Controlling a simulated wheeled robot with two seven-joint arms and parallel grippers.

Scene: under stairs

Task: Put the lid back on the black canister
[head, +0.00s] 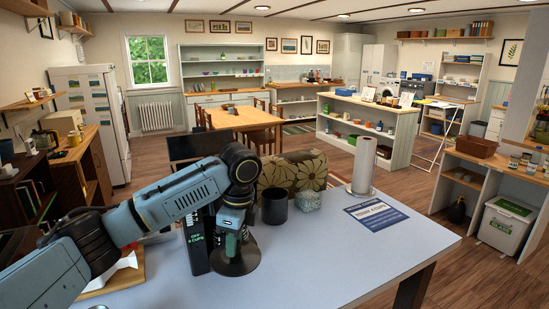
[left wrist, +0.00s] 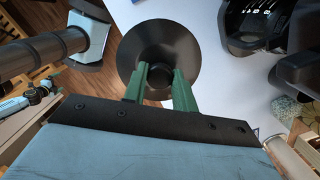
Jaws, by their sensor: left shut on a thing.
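My left gripper (head: 234,243) points down over the left part of the table. It is shut on the knob of a round black lid (head: 238,266). In the left wrist view, the green fingers (left wrist: 160,84) stand on both sides of the knob, and the lid's disc (left wrist: 132,52) spreads beyond them. The lid looks level and low over the table; I cannot tell whether it touches. The black canister (head: 275,207) stands upright and uncovered on the table, a short way right of and behind the lid. My right gripper is not in view.
A speckled pot (head: 307,200) stands just right of the canister, with a flowered object (head: 293,172) behind. A dark lettered box (head: 195,245) is close left of the lid. The front tabletop (head: 310,265) is clear.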

